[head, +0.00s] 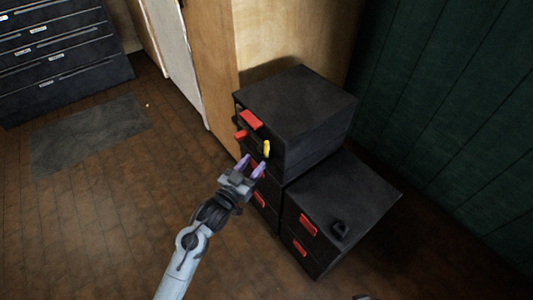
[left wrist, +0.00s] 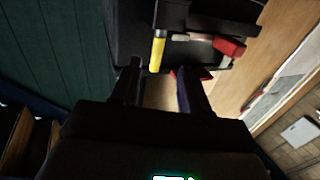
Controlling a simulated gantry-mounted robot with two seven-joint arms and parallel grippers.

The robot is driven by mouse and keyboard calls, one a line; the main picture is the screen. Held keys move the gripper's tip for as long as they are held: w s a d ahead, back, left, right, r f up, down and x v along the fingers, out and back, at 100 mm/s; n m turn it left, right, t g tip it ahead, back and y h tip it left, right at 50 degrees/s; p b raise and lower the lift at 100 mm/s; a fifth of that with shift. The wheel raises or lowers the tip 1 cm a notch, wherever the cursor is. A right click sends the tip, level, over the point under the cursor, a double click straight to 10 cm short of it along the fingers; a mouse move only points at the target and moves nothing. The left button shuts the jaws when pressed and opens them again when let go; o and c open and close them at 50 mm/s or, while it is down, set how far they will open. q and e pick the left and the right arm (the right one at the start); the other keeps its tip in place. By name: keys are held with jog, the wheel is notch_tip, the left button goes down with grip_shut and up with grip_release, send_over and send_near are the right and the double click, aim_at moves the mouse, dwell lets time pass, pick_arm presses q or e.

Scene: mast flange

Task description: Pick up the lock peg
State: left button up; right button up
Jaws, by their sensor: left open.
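A short yellow peg (head: 267,148), which I take for the lock peg, sticks out at the front of the upper black box (head: 300,105). In the left wrist view the yellow peg (left wrist: 158,50) shows ahead of my fingers, its near end close to the gap between the fingertips. My left gripper (head: 254,164) has purple fingertips spread apart. It is empty and just below and left of the peg in the head view. I cannot tell how far the peg is from the fingers in depth.
Red handles (head: 251,119) sit on the box front near the peg. A lower black box (head: 345,195) with red handles and a small black piece (head: 340,230) on top stands to the right. A wooden panel (head: 290,35) rises behind.

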aim_at(265, 150)
pick_arm(q)
jog(key=b+x, duration=0.3)
jog(key=x, duration=0.2)
jog(key=shift+d+b, duration=0.2)
jog(key=shift+b, duration=0.15)
jog(key=shift+w+d+r, duration=0.1)
jog(key=shift+w+d, duration=0.05)
jog(key=shift+w, duration=0.1)
jog(key=shift+s, duration=0.1)
jog(key=shift+c, duration=0.9)
grip_shut()
